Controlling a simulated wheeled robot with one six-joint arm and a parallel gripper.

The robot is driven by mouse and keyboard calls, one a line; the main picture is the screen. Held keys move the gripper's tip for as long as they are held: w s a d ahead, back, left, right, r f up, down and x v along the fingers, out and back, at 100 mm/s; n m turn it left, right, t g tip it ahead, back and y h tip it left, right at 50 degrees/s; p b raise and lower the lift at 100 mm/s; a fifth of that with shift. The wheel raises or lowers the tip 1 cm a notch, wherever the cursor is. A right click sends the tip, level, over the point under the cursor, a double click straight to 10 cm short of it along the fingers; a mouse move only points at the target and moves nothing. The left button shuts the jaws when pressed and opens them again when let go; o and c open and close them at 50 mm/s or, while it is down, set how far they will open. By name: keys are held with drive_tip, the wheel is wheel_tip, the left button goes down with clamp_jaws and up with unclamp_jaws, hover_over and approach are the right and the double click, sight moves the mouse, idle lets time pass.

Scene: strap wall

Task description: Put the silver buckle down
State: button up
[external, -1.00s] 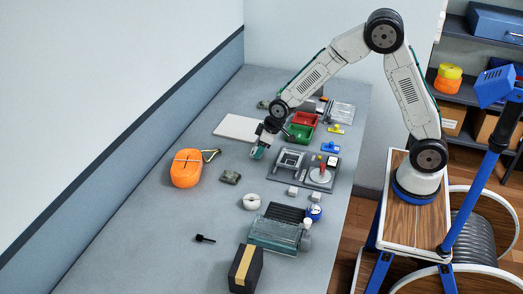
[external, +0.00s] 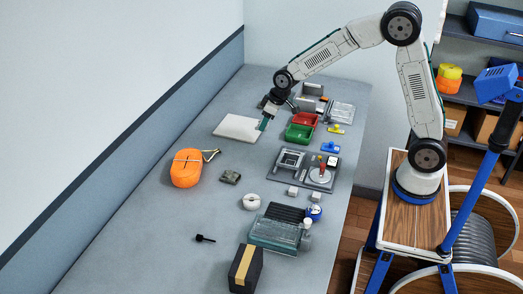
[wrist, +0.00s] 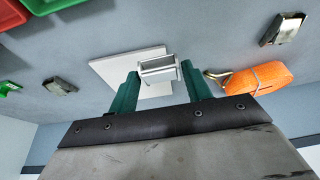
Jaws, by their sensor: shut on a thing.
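My gripper (external: 264,124) is over the far part of the grey bench, near the right end of the white board (external: 232,128). In the wrist view its green jaws are shut on the silver buckle (wrist: 158,70), a shiny frame held between the fingertips. The white board also shows beyond the buckle in the wrist view (wrist: 108,67). The buckle is too small to make out in the external view. I cannot tell its height above the bench.
An orange strap bundle (external: 186,170) with a hook lies nearer, with a dull metal buckle (external: 230,177) beside it. Red (external: 304,119) and green (external: 298,132) bins stand right of my gripper. A grey fixture plate (external: 325,171) is nearer. Bare bench lies between the board and the orange bundle.

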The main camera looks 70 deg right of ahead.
drive_tip(key=shift+m, duration=0.3)
drive_tip(key=d, duration=0.1)
drive_tip(key=d+f, duration=0.1)
drive_tip(key=d, duration=0.1)
drive_tip(key=w+d+f, duration=0.1)
drive_tip(key=d, duration=0.1)
drive_tip(key=shift+d, duration=0.2)
hover_over(232, 124)
drive_tip(key=s, duration=0.1)
drive_tip(key=shift+s+f, duration=0.2)
drive_tip(key=shift+f, duration=2.15)
drive_tip(key=shift+f, duration=0.1)
drive_tip(key=o, duration=1)
